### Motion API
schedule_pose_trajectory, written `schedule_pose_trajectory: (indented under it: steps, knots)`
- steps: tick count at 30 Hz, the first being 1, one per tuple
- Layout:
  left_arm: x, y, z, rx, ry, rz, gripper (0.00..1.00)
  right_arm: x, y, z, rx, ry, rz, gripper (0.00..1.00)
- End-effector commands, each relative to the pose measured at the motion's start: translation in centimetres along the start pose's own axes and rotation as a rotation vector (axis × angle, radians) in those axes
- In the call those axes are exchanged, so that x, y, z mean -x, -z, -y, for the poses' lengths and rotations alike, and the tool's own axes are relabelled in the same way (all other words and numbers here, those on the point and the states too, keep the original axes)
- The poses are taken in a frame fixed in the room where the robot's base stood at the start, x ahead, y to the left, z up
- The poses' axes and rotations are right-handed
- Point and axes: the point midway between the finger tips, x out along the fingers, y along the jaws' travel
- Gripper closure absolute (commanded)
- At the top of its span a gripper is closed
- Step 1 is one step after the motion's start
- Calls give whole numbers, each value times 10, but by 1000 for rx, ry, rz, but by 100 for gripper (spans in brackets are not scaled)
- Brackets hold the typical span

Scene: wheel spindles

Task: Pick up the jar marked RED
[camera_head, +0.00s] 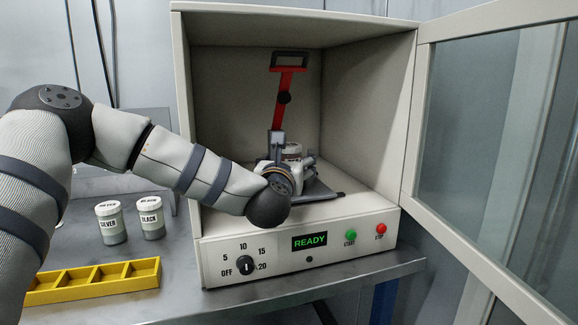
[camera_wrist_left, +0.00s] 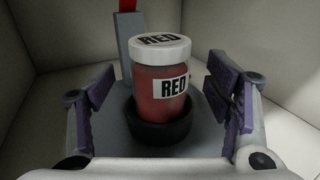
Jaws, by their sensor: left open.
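The jar marked RED (camera_wrist_left: 160,90) stands upright in a dark round holder (camera_wrist_left: 160,132) inside the open cabinet. It has a white lid and a reddish body with a RED label. In the head view only a small part of the jar (camera_head: 292,150) shows behind my left gripper. My left gripper (camera_wrist_left: 162,95) is open, with one purple-padded finger on each side of the jar. Gaps show between the fingers and the jar in the left wrist view. In the head view my left gripper (camera_head: 296,165) is inside the cabinet. My right gripper is not in view.
The cabinet (camera_head: 230,240) has a READY display, a dial and two buttons, and its door (camera_head: 490,130) is open at right. A red upright clamp (camera_head: 283,90) stands behind the jar. SILVER (camera_head: 110,223) and BLACK (camera_head: 151,218) jars and a yellow tray (camera_head: 95,290) are at left.

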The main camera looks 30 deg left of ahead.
Motion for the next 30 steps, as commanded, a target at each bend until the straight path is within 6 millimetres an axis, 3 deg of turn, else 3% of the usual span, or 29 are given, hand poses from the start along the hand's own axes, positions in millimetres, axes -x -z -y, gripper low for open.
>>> schedule_pose_trajectory:
  steps: [4,11,12,20,30]
  knots:
    - [-24,1,0,-1,0,1,28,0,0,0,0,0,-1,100]
    - [-28,2,0,-1,1,-1,28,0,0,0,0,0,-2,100]
    - [-28,2,0,-1,1,-1,30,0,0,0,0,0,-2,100]
    - [-28,2,0,-1,2,-1,88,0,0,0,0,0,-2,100]
    - [-28,-6,0,0,2,2,88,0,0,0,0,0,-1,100]
